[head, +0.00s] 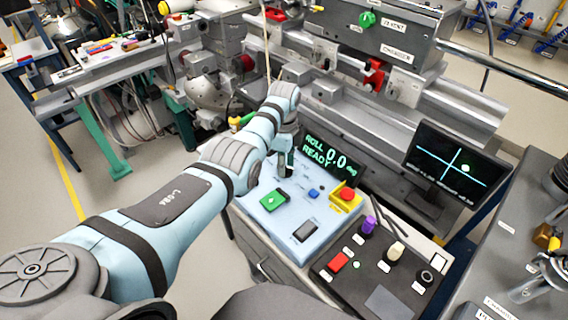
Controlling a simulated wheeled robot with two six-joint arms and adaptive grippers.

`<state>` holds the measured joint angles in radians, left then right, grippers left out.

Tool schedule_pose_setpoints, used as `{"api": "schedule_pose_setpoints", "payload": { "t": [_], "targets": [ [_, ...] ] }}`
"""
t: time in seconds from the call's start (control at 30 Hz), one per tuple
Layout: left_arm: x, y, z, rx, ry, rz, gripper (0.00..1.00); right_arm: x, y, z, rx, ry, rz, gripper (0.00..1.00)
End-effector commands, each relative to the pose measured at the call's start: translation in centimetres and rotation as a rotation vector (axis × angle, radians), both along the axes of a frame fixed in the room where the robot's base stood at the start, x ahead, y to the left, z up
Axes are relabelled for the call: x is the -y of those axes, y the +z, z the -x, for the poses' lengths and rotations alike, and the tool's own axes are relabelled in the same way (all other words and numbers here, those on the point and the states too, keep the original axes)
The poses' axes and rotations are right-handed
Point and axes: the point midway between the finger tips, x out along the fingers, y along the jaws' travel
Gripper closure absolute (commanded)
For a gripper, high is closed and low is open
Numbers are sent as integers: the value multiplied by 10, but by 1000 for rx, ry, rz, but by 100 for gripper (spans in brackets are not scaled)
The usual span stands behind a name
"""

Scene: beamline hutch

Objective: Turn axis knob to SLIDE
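The light blue control panel (264,221) stands in the middle, with a green button (273,201), a small blue button (313,192) and a dark rocker switch (304,232). Its display (332,161) reads "ROLL 0.0 deg READY". My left gripper (286,173) points down over the back left of this panel. Its fingers are small and dark, and I cannot tell whether they are open or shut, or what they touch. The gripper hides what is directly under it. No knob labelled SLIDE is readable. My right gripper is out of view.
A red button on a yellow box (346,197) is at the panel's right.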

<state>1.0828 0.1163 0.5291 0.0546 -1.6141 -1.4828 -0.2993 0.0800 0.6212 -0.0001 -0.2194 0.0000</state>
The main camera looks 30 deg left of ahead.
Motion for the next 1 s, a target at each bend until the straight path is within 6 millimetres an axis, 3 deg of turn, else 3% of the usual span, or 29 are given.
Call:
{"api": "schedule_pose_setpoints", "payload": {
  "t": [0.03,0.17,0.67,1.0],
  "targets": [
    [0,0,0,0,0,0,81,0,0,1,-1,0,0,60],
    [0,0,0,0,0,0,100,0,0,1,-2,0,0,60],
    [1,1,1,-3,66,1,100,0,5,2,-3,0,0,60],
    [1,1,2,-4,310,1,100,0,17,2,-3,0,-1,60]
  ]
}}
